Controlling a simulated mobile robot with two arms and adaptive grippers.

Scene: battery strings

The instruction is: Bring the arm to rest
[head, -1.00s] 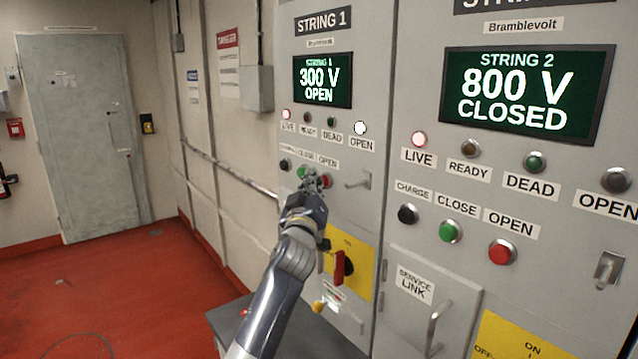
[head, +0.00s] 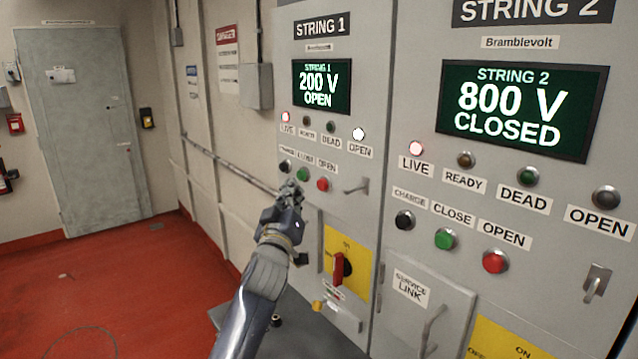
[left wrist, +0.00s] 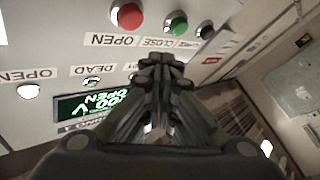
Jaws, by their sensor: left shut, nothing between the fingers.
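My left gripper (head: 291,190) is shut and empty. In the head view it is in front of the String 1 panel (head: 372,110), just below the green close button (head: 303,174) and left of the red open button (head: 323,184). In the left wrist view its closed fingers (left wrist: 162,75) show apart from the red button (left wrist: 127,16) and the green button (left wrist: 177,25). The String 1 display (head: 322,87) reads 200 V OPEN. Its live lamp (head: 286,117) glows red and its open lamp (head: 359,134) glows white. My right gripper is not in view.
The String 2 display (head: 522,108) at right reads 800 V CLOSED. A red rotary switch (head: 339,268) on a yellow plate is below my gripper. The service link door (head: 425,305) has a handle. Red floor (head: 120,285) at left is open.

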